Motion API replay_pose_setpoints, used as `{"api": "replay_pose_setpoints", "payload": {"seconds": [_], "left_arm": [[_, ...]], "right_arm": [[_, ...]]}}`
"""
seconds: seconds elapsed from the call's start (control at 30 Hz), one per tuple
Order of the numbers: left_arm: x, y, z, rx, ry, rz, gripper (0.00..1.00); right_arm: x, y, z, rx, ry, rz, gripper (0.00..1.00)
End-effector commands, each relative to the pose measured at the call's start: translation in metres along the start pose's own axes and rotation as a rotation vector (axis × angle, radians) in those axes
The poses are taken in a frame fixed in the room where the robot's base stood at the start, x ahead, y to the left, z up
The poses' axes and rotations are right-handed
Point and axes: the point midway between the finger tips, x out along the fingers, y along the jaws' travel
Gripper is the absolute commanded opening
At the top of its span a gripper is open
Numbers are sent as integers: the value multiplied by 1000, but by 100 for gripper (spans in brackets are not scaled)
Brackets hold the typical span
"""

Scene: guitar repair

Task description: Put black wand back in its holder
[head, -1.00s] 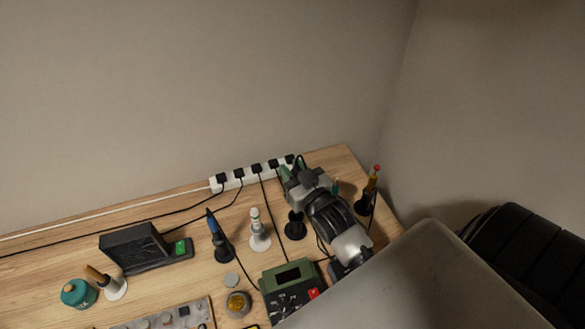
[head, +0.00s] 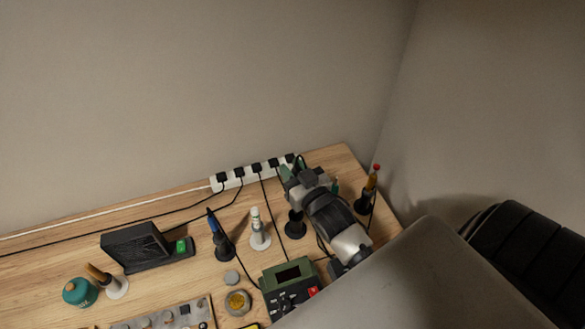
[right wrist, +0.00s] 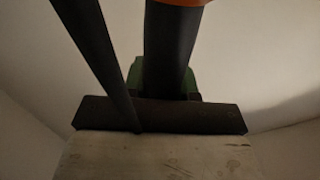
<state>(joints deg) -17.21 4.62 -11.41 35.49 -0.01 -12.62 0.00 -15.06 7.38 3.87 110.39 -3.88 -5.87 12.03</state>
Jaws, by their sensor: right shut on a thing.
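My right gripper (head: 290,174) is over the back right of the workbench, near the power strip. In the right wrist view it is shut on the black wand (right wrist: 168,55), a dark cylinder with an orange part at the top edge of the picture. A green finger pad shows behind the wand. In the head view my gripper and arm hide most of the wand. A black holder (head: 295,230) with a round base stands on the bench just in front of the gripper, apart from it, and looks empty. My left gripper is not in view.
A white holder (head: 260,239) with a pale tool and a blue tool (head: 216,228) in a dark holder stand to the left. A green station (head: 289,279) is in front. Black cables cross the bench (head: 190,212).

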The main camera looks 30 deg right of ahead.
Motion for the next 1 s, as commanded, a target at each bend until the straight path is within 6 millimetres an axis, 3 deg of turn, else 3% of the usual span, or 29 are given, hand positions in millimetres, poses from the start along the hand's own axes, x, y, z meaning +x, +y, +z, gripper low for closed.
{"api": "replay_pose_setpoints", "payload": {"seconds": [0.27, 1.0], "left_arm": [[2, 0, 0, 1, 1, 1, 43], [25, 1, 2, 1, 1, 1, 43]], "right_arm": [[0, 0, 2, 0, 1, 0, 4], [0, 0, 39, 1, 2, 0, 4]]}}
